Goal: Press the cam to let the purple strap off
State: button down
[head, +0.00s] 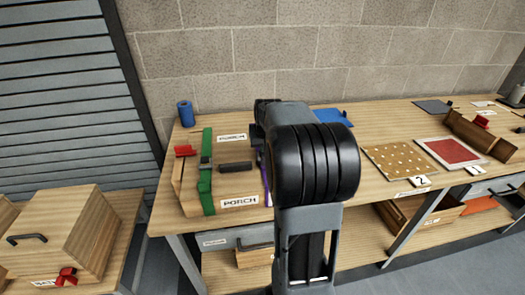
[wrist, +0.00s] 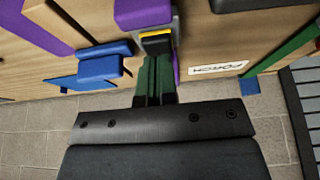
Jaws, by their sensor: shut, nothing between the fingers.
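The purple strap (head: 266,176) runs over the wooden case (head: 235,187) in the head view, mostly hidden behind my arm. In the wrist view the purple strap (wrist: 144,13) meets a grey buckle with a yellow-edged cam (wrist: 157,37). My gripper (wrist: 156,58) is shut and empty, its fingertips right at the yellow edge of the cam. I cannot tell whether they touch it. In the head view my gripper is hidden behind my arm.
A green strap (head: 206,172) crosses the case's left side, near a black handle (head: 236,166). A blue roll (head: 186,114) and red piece (head: 184,150) are at left. A dotted board (head: 400,160) and red-centred panel (head: 452,150) lie to the right. The wall is close behind.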

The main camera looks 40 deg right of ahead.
notch_tip(320, 180, up, 7)
jog(key=p, duration=0.4)
jog(key=shift+f, duration=0.1)
dwell(0.5)
jog(key=shift+s+f, duration=0.1)
jog(key=shift+f, duration=0.05)
jog(key=shift+g+y, duration=0.3)
jog(key=shift+g, duration=0.3)
jog(key=s+a+f, duration=0.2)
jog(key=s, duration=0.1)
jog(key=shift+a+f, duration=0.15)
jog(key=shift+f, duration=0.1)
jog(key=s+a+r+n, duration=0.1)
jog(key=s+a+n, duration=0.1)
jog(key=s+a, duration=0.5)
jog(key=s+a+r+n+t+y, duration=0.1)
jog(key=s+a+n, duration=0.2)
jog(key=s+a, duration=0.4)
jog(key=a, duration=0.6)
jog(key=shift+a+r, duration=0.15)
jog(key=shift+a, duration=0.2)
